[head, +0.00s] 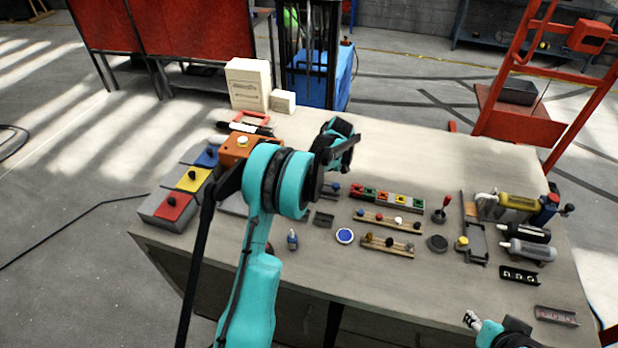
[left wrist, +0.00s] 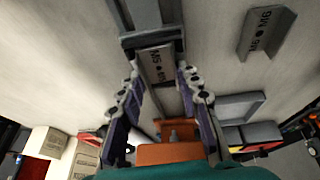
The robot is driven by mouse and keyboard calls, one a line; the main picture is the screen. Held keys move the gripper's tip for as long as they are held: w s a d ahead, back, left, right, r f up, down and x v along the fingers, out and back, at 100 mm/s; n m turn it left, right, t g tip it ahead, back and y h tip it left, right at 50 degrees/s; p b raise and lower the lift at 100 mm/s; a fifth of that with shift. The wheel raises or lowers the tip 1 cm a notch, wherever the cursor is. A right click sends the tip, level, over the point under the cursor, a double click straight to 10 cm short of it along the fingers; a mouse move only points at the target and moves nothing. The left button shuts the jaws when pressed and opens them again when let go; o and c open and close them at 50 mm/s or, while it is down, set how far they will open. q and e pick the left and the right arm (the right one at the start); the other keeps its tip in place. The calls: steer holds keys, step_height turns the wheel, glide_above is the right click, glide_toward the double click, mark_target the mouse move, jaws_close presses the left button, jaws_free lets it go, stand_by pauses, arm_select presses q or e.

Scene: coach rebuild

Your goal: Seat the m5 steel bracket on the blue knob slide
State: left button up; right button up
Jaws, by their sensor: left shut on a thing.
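My left gripper (left wrist: 157,72) is shut on the m5 steel bracket (left wrist: 155,64), a grey channel piece with M5 lettering. In the left wrist view, a dark grey rail-like part (left wrist: 145,14) lies right beyond the bracket; I cannot tell whether they touch. In the head view, my left wrist and gripper hide the bracket. A small blue knob (head: 337,187), seemingly of the blue knob slide, shows just below and beside the wrist; most of the slide is hidden. My right gripper (head: 472,320) is at the table's front edge, away from these; its jaws are too small to read.
A bracket marked M6 (left wrist: 267,33) lies apart at the right of the wrist view. A row of coloured bins (head: 387,197), racks and a yellow-knob slide (head: 475,240) stand right. The back middle is clear.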

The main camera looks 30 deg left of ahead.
arm_select(q)
steer(key=shift+f, duration=0.1)
stand_by(0.5)
steer(key=o, duration=1.7)
steer(key=shift+r+p, duration=1.5)
steer(key=shift+r, duration=1.5)
